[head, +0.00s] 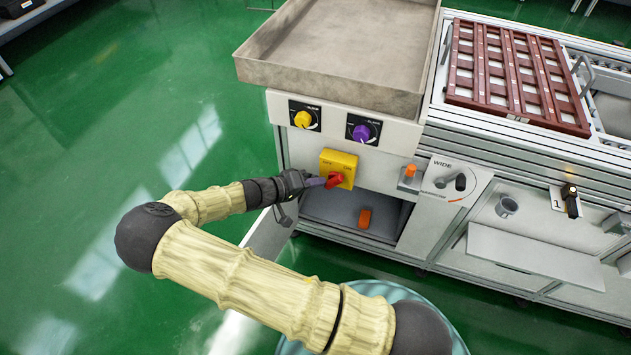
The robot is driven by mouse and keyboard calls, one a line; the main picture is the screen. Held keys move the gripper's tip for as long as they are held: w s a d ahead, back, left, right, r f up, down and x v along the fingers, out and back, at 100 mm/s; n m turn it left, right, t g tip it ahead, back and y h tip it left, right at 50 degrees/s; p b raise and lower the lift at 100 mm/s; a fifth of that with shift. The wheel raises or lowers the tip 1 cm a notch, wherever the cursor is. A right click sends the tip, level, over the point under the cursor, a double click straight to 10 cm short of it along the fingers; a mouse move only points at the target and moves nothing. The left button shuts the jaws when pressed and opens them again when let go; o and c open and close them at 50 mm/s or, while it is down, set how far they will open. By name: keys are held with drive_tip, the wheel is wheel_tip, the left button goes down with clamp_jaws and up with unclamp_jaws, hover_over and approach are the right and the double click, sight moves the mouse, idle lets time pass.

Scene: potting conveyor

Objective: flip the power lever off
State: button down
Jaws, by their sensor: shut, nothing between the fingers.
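The power lever (335,180) is a red handle on a yellow plate (338,163) on the front of the grey machine cabinet. It points down and to the left. My gripper (317,182) is shut and empty, with its fingertips at the left side of the red lever. I cannot tell whether they touch it. My arm reaches in from the lower right and bends back toward the panel. The small lettering on the yellow plate is too small to read.
A yellow knob (303,119) and a purple knob (362,132) sit above the lever, under a grey tray (335,75). An orange object (364,218) lies in the open bay below. A WIDE selector (459,182) is to the right. Green floor is free at left.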

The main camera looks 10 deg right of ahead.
drive_tip(key=shift+f+n+h, duration=0.2)
drive_tip(key=shift+n+h, duration=0.1)
drive_tip(key=shift+s+d+f+n+h+p, duration=0.2)
drive_tip(key=shift+d+f+n+h+p, duration=0.15)
drive_tip(key=shift+f+n+h, duration=0.55)
drive_tip(key=shift+s+d+f+n+h+p, duration=0.2)
drive_tip(key=shift+d+f+n+h, duration=0.15)
drive_tip(key=shift+f+n+h, duration=0.55)
drive_tip(key=shift+r, duration=0.3)
wheel_tip(320, 180, up, 10)
drive_tip(key=p, duration=0.3)
